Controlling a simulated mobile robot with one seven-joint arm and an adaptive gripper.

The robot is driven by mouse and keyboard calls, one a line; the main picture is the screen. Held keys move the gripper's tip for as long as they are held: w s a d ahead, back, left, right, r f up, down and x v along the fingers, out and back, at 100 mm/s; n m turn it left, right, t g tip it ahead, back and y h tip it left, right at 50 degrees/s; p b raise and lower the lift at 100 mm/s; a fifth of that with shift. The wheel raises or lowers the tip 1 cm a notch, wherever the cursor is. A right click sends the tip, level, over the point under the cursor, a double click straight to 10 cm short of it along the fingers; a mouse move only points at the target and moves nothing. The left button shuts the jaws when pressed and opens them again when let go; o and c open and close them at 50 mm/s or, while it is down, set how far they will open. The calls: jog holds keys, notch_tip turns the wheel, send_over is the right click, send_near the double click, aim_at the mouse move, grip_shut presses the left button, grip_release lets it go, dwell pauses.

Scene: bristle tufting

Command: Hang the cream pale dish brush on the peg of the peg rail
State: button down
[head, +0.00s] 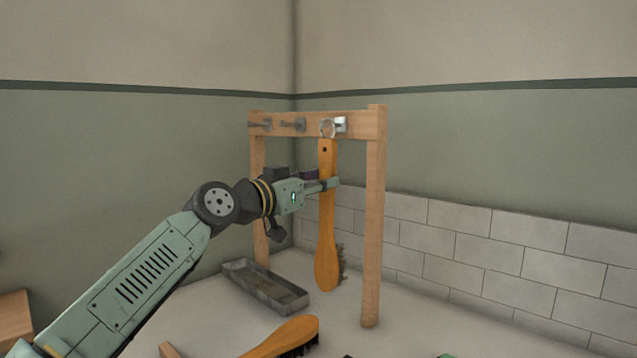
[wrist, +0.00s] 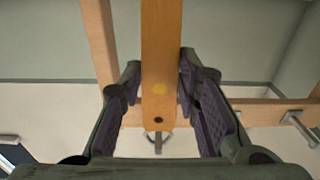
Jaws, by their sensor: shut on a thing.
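The brush in my gripper (head: 322,184) looks orange-brown rather than cream, with dark bristles. This brush (head: 328,225) hangs upright, handle up and head down. My gripper is shut on its handle, which also shows between the fingers in the wrist view (wrist: 161,60). A small hole shows near the handle's top end. A metal loop (head: 327,128) shows just above that end, in front of the rightmost peg (head: 341,124) of the wooden peg rail (head: 364,124). I cannot tell whether the loop is around the peg or only beside it.
Two other pegs (head: 292,125) on the rail's left are bare. A grey metal tray (head: 285,301) sits on the counter below. Another orange-brown brush (head: 285,336) lies at the front. The right post (head: 374,220) stands close to the held brush. A tiled wall (head: 490,258) is behind.

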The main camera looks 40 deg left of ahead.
jog(key=c, duration=1.1)
grip_release()
jog(key=shift+s, duration=0.1)
jog(key=shift+s+a+f, duration=0.1)
jog(key=shift+s+a, duration=0.05)
jog(key=shift+s, duration=1.55)
jog(key=shift+s+a+f, duration=0.1)
jog(key=shift+s+a, duration=0.05)
jog(key=shift+s, duration=1.55)
